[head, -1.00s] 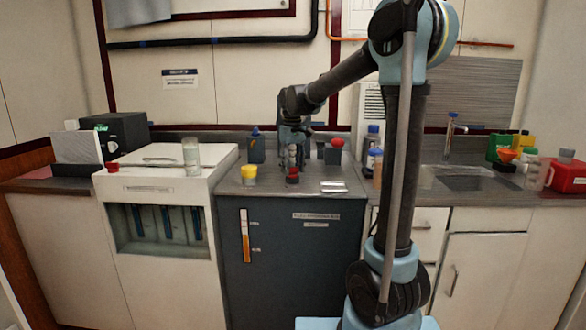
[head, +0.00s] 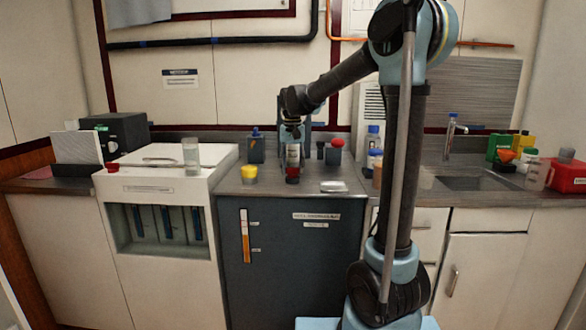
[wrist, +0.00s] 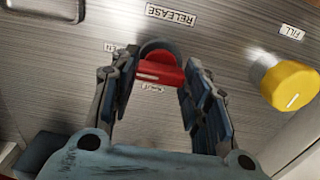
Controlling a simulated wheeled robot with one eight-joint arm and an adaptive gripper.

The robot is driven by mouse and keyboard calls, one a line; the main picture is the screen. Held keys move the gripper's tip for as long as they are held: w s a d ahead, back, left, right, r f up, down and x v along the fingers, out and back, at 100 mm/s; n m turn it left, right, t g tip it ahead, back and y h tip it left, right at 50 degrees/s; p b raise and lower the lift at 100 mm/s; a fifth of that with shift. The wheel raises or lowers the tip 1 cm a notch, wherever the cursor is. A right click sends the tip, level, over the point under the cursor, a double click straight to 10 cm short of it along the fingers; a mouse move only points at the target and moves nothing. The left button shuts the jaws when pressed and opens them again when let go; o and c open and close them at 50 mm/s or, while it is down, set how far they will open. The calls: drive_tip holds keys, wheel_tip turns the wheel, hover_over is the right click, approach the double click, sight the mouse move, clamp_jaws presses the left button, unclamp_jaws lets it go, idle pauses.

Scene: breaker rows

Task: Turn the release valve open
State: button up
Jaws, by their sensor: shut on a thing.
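The release valve (wrist: 160,72) has a red handle on a dark round base, under a RELEASE label (wrist: 171,14) in the wrist view. A small label shows just below the handle and another is partly hidden by the left finger. My gripper (wrist: 157,77) has a finger on each side of the red handle and is shut on it. In the head view the red valve (head: 292,179) shows on the dark cabinet's worktop, directly below my gripper (head: 292,165). The handle's exact angle is too small to tell there.
A yellow knob (wrist: 291,87) by a FILL label stands to the right in the wrist view; in the head view it is left of the valve (head: 249,174). A blue-capped container (head: 256,148), a red-topped item (head: 336,150) and a light flat piece (head: 334,187) are nearby.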

drive_tip(key=shift+w, duration=0.1)
idle(0.3)
drive_tip(key=o, duration=1.1)
drive_tip(key=shift+c, duration=0.2)
wheel_tip(320, 180, up, 12)
drive_tip(key=s+d+f+t, duration=0.1)
drive_tip(key=s+d+f, duration=0.8)
drive_tip(key=s, duration=0.3)
drive_tip(key=s+d+f+t, duration=0.1)
drive_tip(key=s+d+f, duration=0.75)
drive_tip(key=s, duration=0.35)
drive_tip(key=s+d+f, duration=0.4)
drive_tip(key=s+f, duration=0.4)
drive_tip(key=f, duration=0.2)
drive_tip(key=shift+f+n, duration=0.3)
drive_tip(key=shift+f, duration=0.1)
